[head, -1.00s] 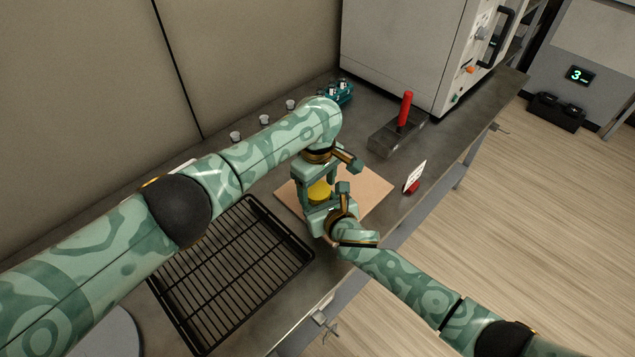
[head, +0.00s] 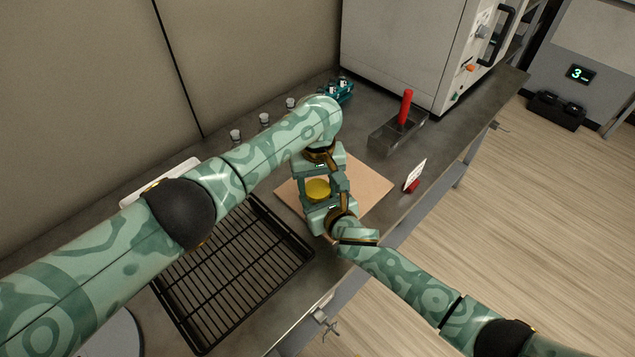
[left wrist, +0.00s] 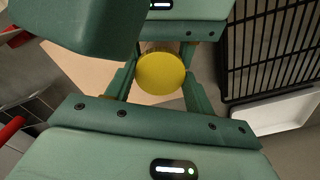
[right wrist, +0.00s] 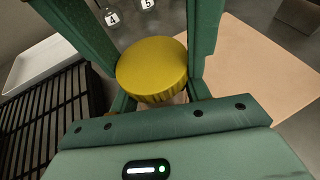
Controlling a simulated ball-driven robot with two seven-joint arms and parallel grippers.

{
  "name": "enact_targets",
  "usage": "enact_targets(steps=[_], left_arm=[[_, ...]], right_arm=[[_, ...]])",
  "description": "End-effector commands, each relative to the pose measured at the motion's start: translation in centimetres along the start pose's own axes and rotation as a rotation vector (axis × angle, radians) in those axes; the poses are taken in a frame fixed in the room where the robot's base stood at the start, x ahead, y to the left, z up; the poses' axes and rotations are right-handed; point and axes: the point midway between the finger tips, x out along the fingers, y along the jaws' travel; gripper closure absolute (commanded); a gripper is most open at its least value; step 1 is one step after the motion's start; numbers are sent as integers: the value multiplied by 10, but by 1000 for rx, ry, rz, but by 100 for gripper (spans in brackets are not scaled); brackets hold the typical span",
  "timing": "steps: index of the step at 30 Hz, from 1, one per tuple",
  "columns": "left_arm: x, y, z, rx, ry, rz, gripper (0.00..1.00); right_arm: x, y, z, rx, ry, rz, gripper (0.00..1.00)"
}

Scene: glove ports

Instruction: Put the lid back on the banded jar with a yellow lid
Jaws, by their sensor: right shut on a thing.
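The yellow lid (head: 318,189) sits level between my two grippers, above the tan board. It shows as a ribbed yellow disc in the left wrist view (left wrist: 160,73) and the right wrist view (right wrist: 152,70). The jar below it is almost wholly hidden by the lid and fingers, so I cannot tell how the lid seats. My right gripper (head: 323,203) is shut from the near side on what seems to be the jar. My left gripper (head: 320,178) comes from the far side, its fingers apart around the lid; contact is unclear.
The tan board (head: 372,187) lies under the grippers. A black wire rack (head: 235,270) is to the left. A metal block with a red handle (head: 405,108) and a small sign (head: 415,175) stand to the right. Small numbered jars (head: 264,120) stand behind.

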Motion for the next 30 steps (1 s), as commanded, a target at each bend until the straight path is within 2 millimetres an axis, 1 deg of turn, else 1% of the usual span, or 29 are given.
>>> enact_targets(steps=[1, 2, 11, 14, 18, 21, 24, 30], left_arm=[[0, -1, -1, -1, 1, -1, 33], [0, -1, -1, -2, 1, -1, 25], [-2, 0, 0, -2, 1, 0, 25], [-12, 0, 0, -1, 0, 2, 25], [-32, 0, 0, -1, 1, 2, 25], [-41, 0, 0, -2, 0, 2, 25], [-45, 0, 0, -4, 1, 0, 25], [-45, 0, 0, -4, 0, 0, 25]], right_arm=[[0, 0, 0, 0, 0, 0, 100], [0, 0, 0, 0, 0, 0, 100], [0, 0, 0, 0, 0, 0, 100], [0, 0, 0, 0, 0, 0, 100], [0, 0, 0, 0, 0, 0, 100], [0, 0, 0, 0, 0, 0, 100], [0, 0, 0, 0, 0, 0, 100], [0, 0, 0, 0, 0, 0, 100]])
